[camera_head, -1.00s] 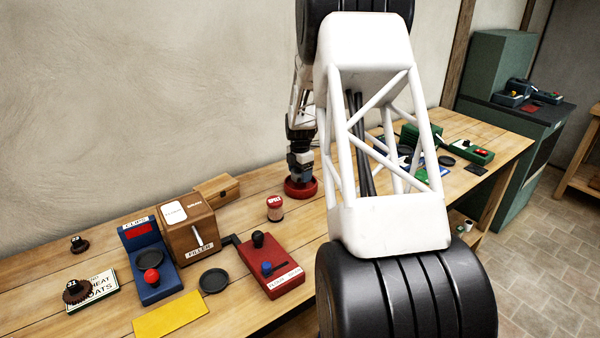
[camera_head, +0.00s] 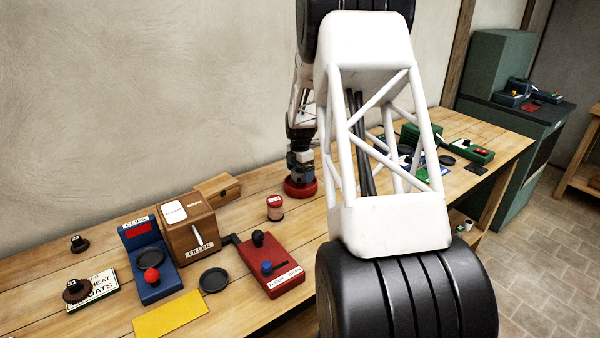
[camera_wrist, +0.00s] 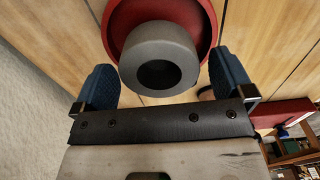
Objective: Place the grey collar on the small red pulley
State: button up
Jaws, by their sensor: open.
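The small red pulley (camera_wrist: 120,27) shows in the wrist view as a round red disc on the wooden bench. In the head view it is the red round piece (camera_head: 300,190) below my arm's end. The grey collar (camera_wrist: 160,48), a thick ring with a dark bore, sits over the middle of the red pulley in the wrist view. My gripper (camera_wrist: 163,78) is open, with one blue finger on each side of the collar and a gap to both. In the head view my gripper (camera_head: 301,170) is right above the pulley, and the collar is hard to make out.
A red-capped jar (camera_head: 275,209) stands in front of the pulley. A red control box (camera_head: 285,283), a wooden filler box (camera_head: 187,226) and a blue device (camera_head: 150,262) stand to the left. A wall runs behind the bench. My white arm frame hides part of the bench.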

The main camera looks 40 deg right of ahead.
aim_at(299, 171)
notch_tip(299, 171, up, 12)
dwell(0.6)
jog(key=shift+f, duration=0.1)
dwell(0.5)
jog(key=s+a+r+m+t, duration=0.1)
jog(key=s+a+r+m, duration=0.4)
jog(key=s+a, duration=0.55)
jog(key=s+a+r+m, duration=0.4)
jog(key=s+a+r, duration=0.3)
jog(key=a, duration=0.7)
jog(key=s+a+f+m, duration=0.1)
jog(key=s+a+m, duration=0.3)
jog(key=s, duration=0.9)
jog(key=s+a+f+m+t, duration=0.1)
jog(key=s+a+m, duration=0.4)
jog(key=s+a, duration=0.5)
jog(key=s+f, duration=0.1)
jog(key=s, duration=0.2)
jog(key=shift+a+f+t, duration=0.3)
jog(key=shift+a, duration=0.1)
